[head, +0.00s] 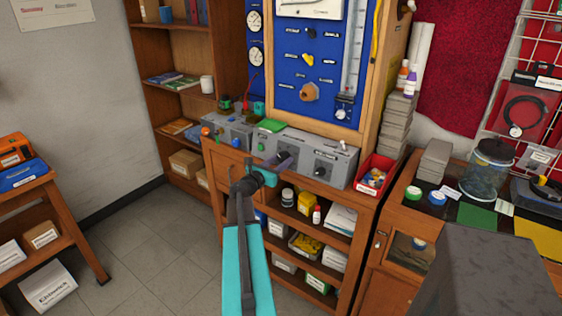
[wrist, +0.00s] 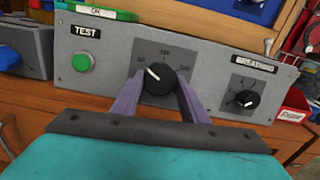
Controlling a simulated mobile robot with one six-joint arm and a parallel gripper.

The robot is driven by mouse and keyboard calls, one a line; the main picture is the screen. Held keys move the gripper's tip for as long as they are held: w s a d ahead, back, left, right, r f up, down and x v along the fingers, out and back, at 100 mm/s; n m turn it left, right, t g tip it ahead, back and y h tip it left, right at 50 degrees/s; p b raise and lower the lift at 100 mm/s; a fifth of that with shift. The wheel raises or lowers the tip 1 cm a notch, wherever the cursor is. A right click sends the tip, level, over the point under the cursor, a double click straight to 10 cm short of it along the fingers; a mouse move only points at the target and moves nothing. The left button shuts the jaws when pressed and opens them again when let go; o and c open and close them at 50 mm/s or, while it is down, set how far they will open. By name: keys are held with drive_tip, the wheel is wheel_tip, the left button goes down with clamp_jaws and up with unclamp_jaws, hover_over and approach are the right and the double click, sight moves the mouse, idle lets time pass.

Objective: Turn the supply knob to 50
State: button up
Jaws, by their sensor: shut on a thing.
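A black round knob (wrist: 159,79) with a white pointer line sits on a dark square scale plate (wrist: 166,48) on a grey panel, in the middle of the wrist view. The pointer is tilted up and left, toward the small number at the plate's left, which is too blurred to read surely. No name label for this knob shows. My gripper (head: 284,160) has its purple fingers on either side of the knob and is shut on it. In the head view the gripper hides the knob.
On the same panel, a green button (wrist: 82,62) labelled TEST sits left and a smaller black knob (wrist: 247,98) sits right. A green item (head: 270,126) lies on top. A red bin (head: 374,174) stands right of the panel (head: 340,158).

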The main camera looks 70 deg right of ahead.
drive_tip(key=o, duration=1.1)
drive_tip(key=shift+b+v, duration=1.3)
drive_tip(key=shift+v, duration=5.6)
drive_tip(key=shift+s+f, duration=0.1)
